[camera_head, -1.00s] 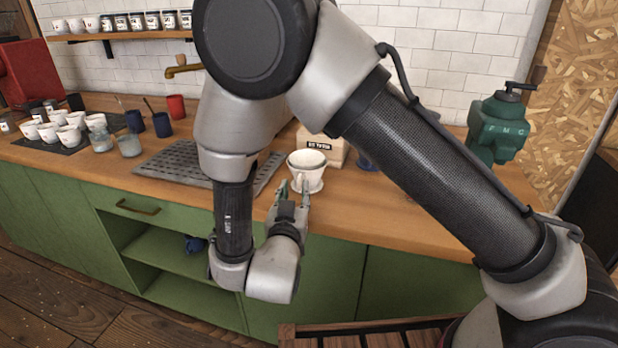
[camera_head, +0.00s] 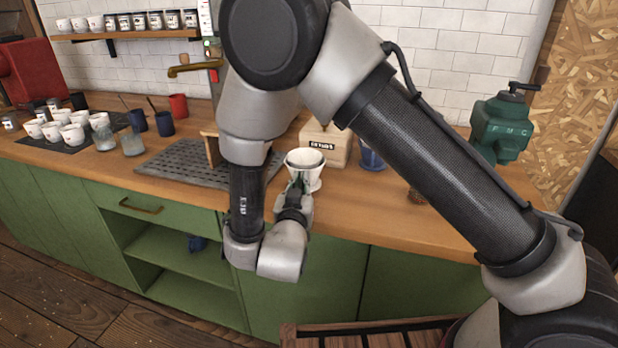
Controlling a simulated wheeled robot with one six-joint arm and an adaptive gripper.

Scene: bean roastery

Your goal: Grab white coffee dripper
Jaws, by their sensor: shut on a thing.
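The white coffee dripper (camera_head: 306,160) is a white cone-shaped cup with a wide open top, upright at the counter's front part. My gripper (camera_head: 299,187) is at the dripper's near side, below its rim, and is shut on it. The fingertips and the dripper's lower part are partly hidden by the gripper and wrist. I cannot tell whether the dripper touches the counter.
A wooden box (camera_head: 327,142) and a blue cup (camera_head: 371,155) stand behind the dripper. A grey slatted drip tray (camera_head: 180,165) lies to the left. A green grinder (camera_head: 501,128) stands at right.

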